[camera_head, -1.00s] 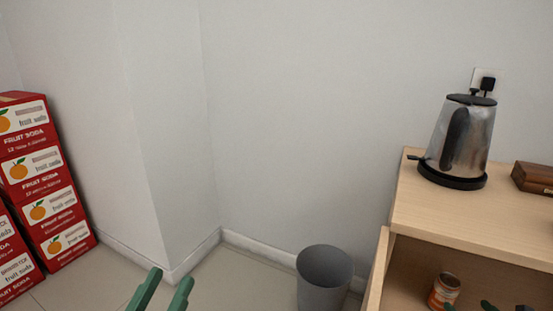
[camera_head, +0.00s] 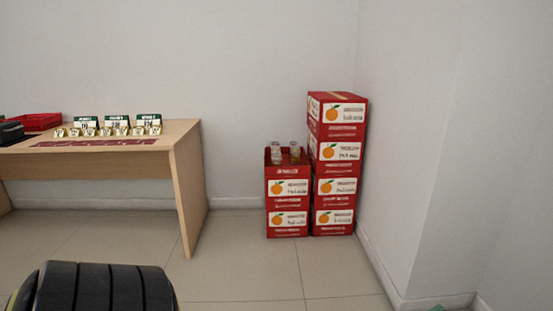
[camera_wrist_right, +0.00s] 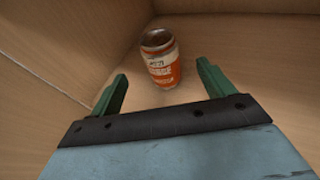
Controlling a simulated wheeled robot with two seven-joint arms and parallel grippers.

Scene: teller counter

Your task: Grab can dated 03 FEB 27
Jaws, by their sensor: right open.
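An orange and white can (camera_wrist_right: 162,66) with a dark top stands in a wooden compartment in the right wrist view. Its print is too blurred to read a date. My right gripper (camera_wrist_right: 163,86) is open, with its green fingers apart. The can is just beyond the fingertips, roughly in line with the gap between them, and the gripper does not hold it.
Wooden panels (camera_wrist_right: 237,38) enclose the can closely. In the head view, red fruit soda boxes (camera_head: 337,165) stand stacked against the wall, with two small jars (camera_head: 276,153) on the lower stack. A wooden table (camera_head: 186,160) with small signs stands left. Tiled floor between is clear.

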